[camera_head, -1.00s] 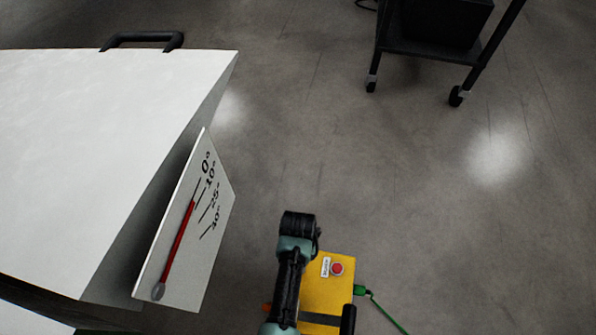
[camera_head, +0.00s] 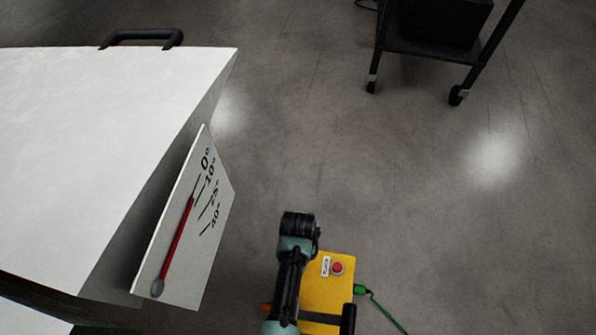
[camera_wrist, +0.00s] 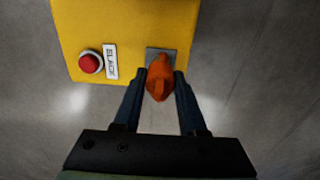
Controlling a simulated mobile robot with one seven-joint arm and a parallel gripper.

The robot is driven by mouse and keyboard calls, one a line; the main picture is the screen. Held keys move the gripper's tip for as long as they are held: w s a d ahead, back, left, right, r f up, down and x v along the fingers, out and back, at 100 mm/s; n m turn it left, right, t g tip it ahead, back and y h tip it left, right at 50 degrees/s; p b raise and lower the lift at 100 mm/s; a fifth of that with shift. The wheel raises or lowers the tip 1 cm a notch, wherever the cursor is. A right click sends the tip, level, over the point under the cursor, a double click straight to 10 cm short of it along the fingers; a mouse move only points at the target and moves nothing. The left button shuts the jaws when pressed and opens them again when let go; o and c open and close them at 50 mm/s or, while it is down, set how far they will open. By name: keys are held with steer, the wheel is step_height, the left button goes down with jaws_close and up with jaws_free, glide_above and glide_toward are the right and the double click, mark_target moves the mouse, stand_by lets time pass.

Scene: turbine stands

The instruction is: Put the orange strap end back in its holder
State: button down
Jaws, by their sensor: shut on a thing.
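The orange strap end (camera_wrist: 160,80) is between the two dark fingers of my gripper (camera_wrist: 163,76) in the wrist view, and the fingers are shut on it. Its far tip lies over a small grey plate (camera_wrist: 172,53) on the edge of a yellow box (camera_wrist: 130,25). I cannot tell whether the tip is seated in the plate or only in front of it. In the head view a small bit of orange (camera_head: 266,308) shows at the left of the yellow box (camera_head: 318,291). My arm hides the gripper there.
The yellow box bears a red button (camera_head: 337,268), a SLACK label (camera_wrist: 110,62) and a green cable (camera_head: 378,306). A white structure (camera_head: 90,140) with an angle-scale plate (camera_head: 190,250) and red pointer stands left. A black wheeled cart (camera_head: 425,45) is far right. Open floor lies between.

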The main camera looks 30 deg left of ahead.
steer(key=shift+s+f, duration=0.15)
steer(key=shift+f, duration=0.3)
steer(key=shift+c, duration=2.4)
jaws_free()
steer(key=shift+f, duration=0.15)
steer(key=shift+o, duration=1.3)
steer(key=shift+r, duration=0.2)
step_height(320, 180, up, 7)
steer(key=p, duration=0.7)
steer(key=shift+r+p, duration=0.1)
steer(key=shift+p, duration=0.2)
steer(key=shift+w, duration=0.2)
